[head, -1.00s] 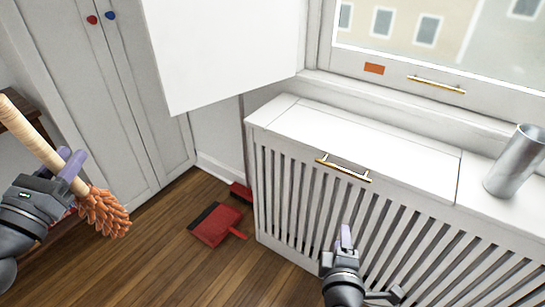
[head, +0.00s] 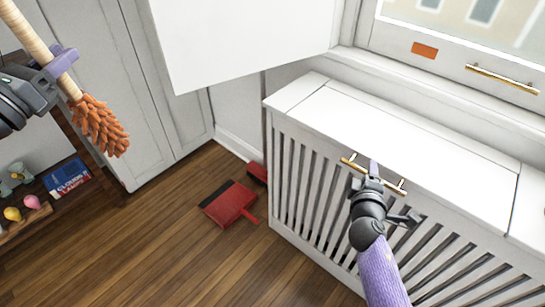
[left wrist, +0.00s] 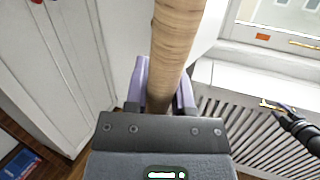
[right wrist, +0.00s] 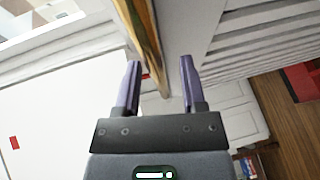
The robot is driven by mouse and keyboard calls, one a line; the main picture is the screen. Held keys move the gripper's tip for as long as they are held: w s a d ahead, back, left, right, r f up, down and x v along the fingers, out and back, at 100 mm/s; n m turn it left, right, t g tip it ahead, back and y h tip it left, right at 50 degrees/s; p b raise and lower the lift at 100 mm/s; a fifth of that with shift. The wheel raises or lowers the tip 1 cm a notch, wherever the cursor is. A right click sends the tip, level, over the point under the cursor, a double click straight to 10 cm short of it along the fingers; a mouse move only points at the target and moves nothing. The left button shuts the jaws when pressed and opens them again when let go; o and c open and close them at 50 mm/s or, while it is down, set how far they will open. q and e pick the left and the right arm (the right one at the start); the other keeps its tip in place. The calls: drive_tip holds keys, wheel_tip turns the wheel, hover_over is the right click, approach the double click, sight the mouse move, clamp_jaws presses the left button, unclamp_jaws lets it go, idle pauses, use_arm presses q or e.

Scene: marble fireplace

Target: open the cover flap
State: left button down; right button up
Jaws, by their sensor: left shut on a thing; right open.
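The cover flap (head: 410,130) is the white panel on top of the slatted radiator cover (head: 290,200). It lies flat and closed, with a gold bar handle (head: 351,163) along its front edge. My right gripper (head: 371,172) is at this handle, partly hiding it. In the right wrist view the gold handle (right wrist: 148,38) runs between the open fingers (right wrist: 160,80), closer to the left one. My left gripper (head: 62,63) is shut on the wooden handle of an orange-bristled brush (head: 98,125), held up at the left. The wooden handle (left wrist: 172,45) also shows in the left wrist view.
A red dustpan (head: 230,203) lies on the wooden floor beside the cover. A white panel (head: 240,40) hangs above. A gold window handle (head: 502,78) and an orange plate (head: 424,50) are behind. A low shelf (head: 60,215) with small items stands at left.

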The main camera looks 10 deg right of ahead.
drive_tip(key=shift+w+d, duration=0.15)
drive_tip(key=shift+w, duration=0.1)
clamp_jaws()
idle(1.4)
